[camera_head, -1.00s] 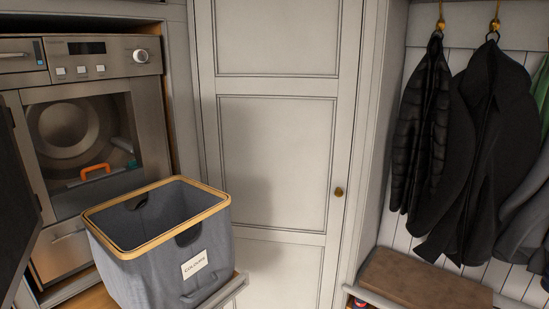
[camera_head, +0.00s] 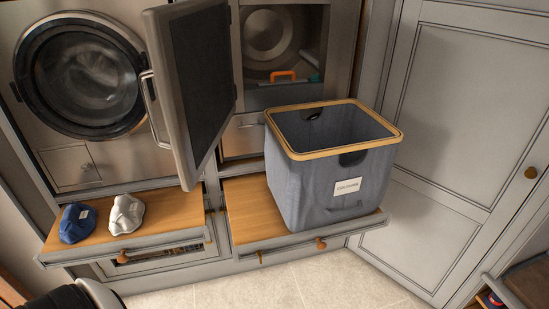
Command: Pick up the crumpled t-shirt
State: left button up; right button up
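Two small crumpled cloth items lie side by side on the left pull-out wooden shelf. One is a dark blue bundle (camera_head: 77,223) with a small pale mark. The other is a light grey-white bundle (camera_head: 126,214) to its right. I cannot tell which of them is the t-shirt. Neither gripper shows. A black and white part of my own body is at the bottom left edge, below the shelf.
The left shelf (camera_head: 165,212) is under a washing machine (camera_head: 80,75) with a round door. An open dark appliance door (camera_head: 195,85) juts out right of the bundles. A grey-blue laundry basket (camera_head: 315,190) stands on the right shelf (camera_head: 250,215). The tiled floor (camera_head: 290,285) in front is clear.

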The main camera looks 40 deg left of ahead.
aim_at(78, 221)
jog(key=u, duration=2.7)
jog(key=i+j+z, duration=0.1)
